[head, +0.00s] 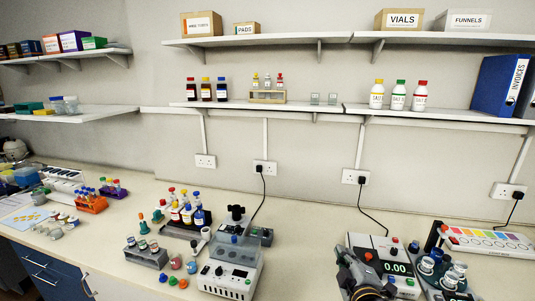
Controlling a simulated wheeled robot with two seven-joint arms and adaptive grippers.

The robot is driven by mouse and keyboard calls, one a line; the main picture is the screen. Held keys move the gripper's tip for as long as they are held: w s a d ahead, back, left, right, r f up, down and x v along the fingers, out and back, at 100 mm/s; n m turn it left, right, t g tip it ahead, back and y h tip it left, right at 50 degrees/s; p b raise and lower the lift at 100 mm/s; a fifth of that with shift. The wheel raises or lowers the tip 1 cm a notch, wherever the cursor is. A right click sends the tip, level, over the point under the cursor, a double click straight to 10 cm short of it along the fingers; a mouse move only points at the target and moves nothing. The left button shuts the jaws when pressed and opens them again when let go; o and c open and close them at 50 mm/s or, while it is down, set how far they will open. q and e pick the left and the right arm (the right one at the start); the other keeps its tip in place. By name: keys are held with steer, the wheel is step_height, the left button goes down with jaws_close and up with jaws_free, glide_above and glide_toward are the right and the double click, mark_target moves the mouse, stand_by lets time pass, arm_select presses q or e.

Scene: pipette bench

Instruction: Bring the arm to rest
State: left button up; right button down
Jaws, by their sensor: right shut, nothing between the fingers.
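My right gripper (358,270) is at the bottom of the head view, right of centre. It is dark grey, and its fingers look closed with nothing held. It is in front of a white and red device (398,267) with a display reading 0.00, and it hides part of that device. I cannot tell whether it touches the device. My left gripper is not in view.
Right of my gripper stand a dark rack of round-capped vessels (446,273) and a white strip with coloured patches (488,240). Left are a white machine (232,270) and bottles in a rack (187,217). Bare bench (300,255) lies between machine and gripper. Shelves (260,104) hang above.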

steer(key=s+f+m+g+y, duration=0.1)
steer(key=s+f+m+g, duration=1.1)
steer(key=s+f, duration=1)
step_height(320, 180, down, 37)
steer(key=s+d+n+g+b, duration=0.1)
steer(key=s+g+b, duration=0.15)
steer(key=b, duration=0.25)
steer(key=s+d+f+b, duration=0.2)
steer(key=s+f, duration=0.9)
steer(key=f, duration=0.1)
steer(key=s+d+f+b, duration=0.2)
steer(key=s+f+b, duration=0.1)
steer(key=s+f, duration=0.8)
step_height(320, 180, down, 2)
steer(key=shift+s+d+n, duration=0.2)
steer(key=shift+d+n, duration=0.1)
steer(key=shift+d, duration=0.05)
steer(key=shift+g, duration=0.25)
